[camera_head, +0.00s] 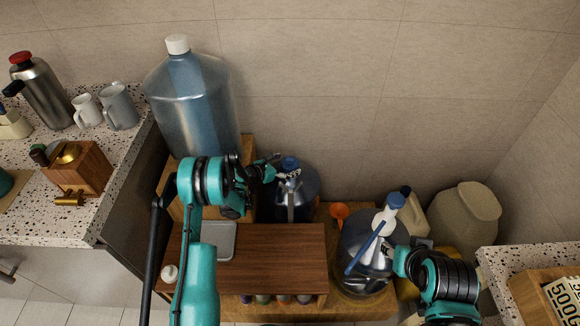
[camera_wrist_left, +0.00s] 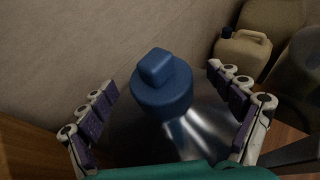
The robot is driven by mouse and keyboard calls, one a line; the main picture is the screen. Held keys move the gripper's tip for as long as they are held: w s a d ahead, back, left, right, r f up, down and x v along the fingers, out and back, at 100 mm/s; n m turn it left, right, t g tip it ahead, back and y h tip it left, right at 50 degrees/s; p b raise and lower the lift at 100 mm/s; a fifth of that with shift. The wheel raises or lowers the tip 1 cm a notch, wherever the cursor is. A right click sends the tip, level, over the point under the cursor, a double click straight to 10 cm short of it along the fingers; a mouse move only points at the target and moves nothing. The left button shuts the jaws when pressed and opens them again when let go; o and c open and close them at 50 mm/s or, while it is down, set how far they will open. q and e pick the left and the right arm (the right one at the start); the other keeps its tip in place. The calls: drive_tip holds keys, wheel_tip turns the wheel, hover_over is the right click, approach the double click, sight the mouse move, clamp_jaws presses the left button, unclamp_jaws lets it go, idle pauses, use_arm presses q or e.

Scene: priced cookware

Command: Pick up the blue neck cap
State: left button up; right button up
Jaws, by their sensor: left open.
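The blue neck cap (camera_head: 290,163) sits on top of a dark, clear water jug (camera_head: 305,188) beside the wooden cabinet. In the left wrist view the cap (camera_wrist_left: 162,92) is a stepped blue cylinder with a smaller knob, in the middle of the picture. My left gripper (camera_head: 272,168) is open just left of the cap, its two fingers spread on either side of it in the wrist view, with no contact visible. My right gripper (camera_head: 398,258) is beside a second jug (camera_head: 365,262) with a blue and white pump; its fingers are not clear.
A large blue bottle with a white cap (camera_head: 190,100) stands behind my left arm. A brown cabinet top (camera_head: 275,255) with a grey tray (camera_head: 220,243) lies in front. Beige canisters (camera_head: 465,215) stand at the right. Speckled counters (camera_head: 50,215) flank both sides.

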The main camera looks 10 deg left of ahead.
sight(291, 157)
use_arm(q)
drive_tip(key=x, duration=0.2)
drive_tip(key=shift+w+d+f+b, duration=0.1)
drive_tip(key=shift+w+f+b, duration=0.05)
drive_tip(key=shift+w+b, duration=0.15)
drive_tip(key=shift+s, duration=0.1)
drive_tip(key=c, duration=1.2)
drive_tip(key=shift+o, duration=0.2)
